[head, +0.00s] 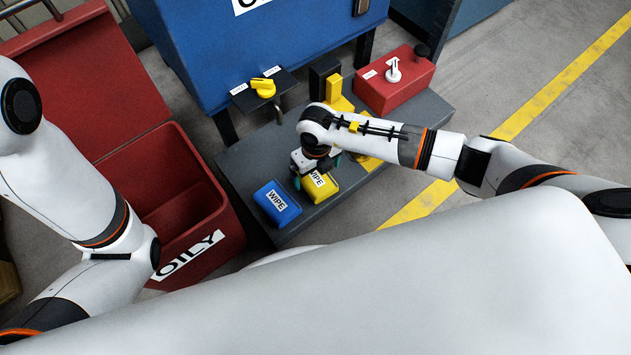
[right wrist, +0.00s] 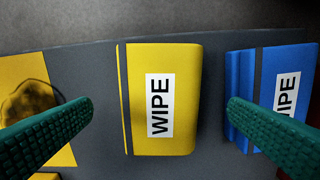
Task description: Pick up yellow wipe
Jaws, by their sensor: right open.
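The yellow wipe (head: 321,187) is a block-like pack with a white WIPE label, lying on a dark grey platform (head: 240,165). My right gripper (head: 315,172) is over it, partly hiding its far end in the head view. In the right wrist view the yellow wipe (right wrist: 165,100) lies between the two spread green fingers of my right gripper (right wrist: 158,106). The jaws are open and a gap shows on both sides. I cannot tell how high the fingertips are above the platform. My left arm shows at the left, but its gripper is out of view.
A blue wipe (head: 277,203) lies just left of the yellow one, close to a finger in the wrist view (right wrist: 285,95). A red OILY bin (head: 228,215) with its lid raised stands left. A red box (head: 400,85) with a white switch and a yellow knob (head: 263,87) are behind.

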